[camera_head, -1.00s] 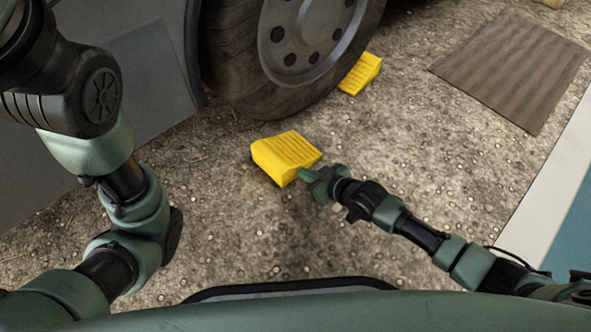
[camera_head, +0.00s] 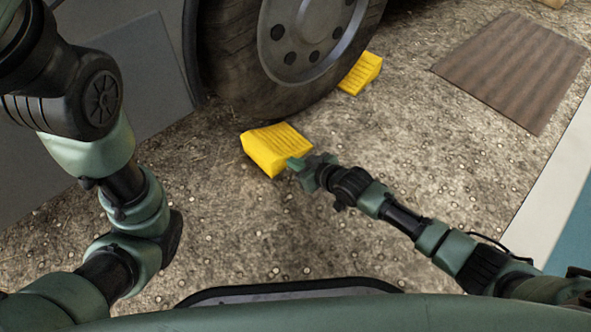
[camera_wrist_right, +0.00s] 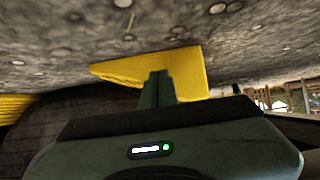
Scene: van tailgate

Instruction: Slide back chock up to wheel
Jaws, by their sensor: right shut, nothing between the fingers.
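A near yellow wedge chock (camera_head: 276,148) lies on the gravel just in front of the wheel (camera_head: 290,55). Its far edge is close to the tyre; I cannot tell whether they touch. My right gripper (camera_head: 297,164) is shut and empty, its tips against or very near the chock's near right side. In the right wrist view the shut fingers (camera_wrist_right: 157,88) stand in front of the same yellow chock (camera_wrist_right: 188,68). A second yellow chock (camera_head: 360,73) lies at the wheel's other side. My left arm is at the left, its gripper out of the picture.
The grey van body (camera_head: 110,90) fills the upper left. A brown ribbed mat (camera_head: 515,70) lies at the upper right, near a pale strip (camera_head: 550,190) at the ground's edge. The gravel between the near chock and the mat is clear.

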